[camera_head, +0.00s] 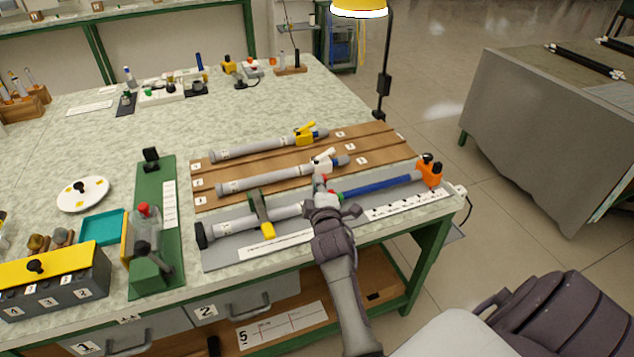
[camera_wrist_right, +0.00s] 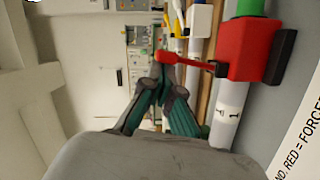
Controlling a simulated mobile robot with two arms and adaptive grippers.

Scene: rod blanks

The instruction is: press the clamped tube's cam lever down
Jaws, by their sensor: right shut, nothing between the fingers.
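The clamped tube lies along a grey fixture (camera_head: 225,255) at the bench's front edge, its grey part (camera_head: 283,213) at left and blue part (camera_head: 378,186) at right. A green and yellow clamp (camera_head: 262,216) crosses the grey part. A red collar (camera_wrist_right: 250,47) with a red cam lever (camera_wrist_right: 190,60) sits on the tube. In the head view my right gripper (camera_head: 321,188) mostly hides the collar. In the wrist view the shut, empty fingertips (camera_wrist_right: 165,72) are at the lever's free end; I cannot tell whether they touch. My left gripper is not in view.
Tubes with a yellow lever (camera_head: 305,133) and a white lever (camera_head: 323,160) lie behind on a wooden rack (camera_head: 385,139), close to my right gripper. An orange end stop (camera_head: 430,173) stands at the fixture's right end. A green stand (camera_head: 150,270) is at left.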

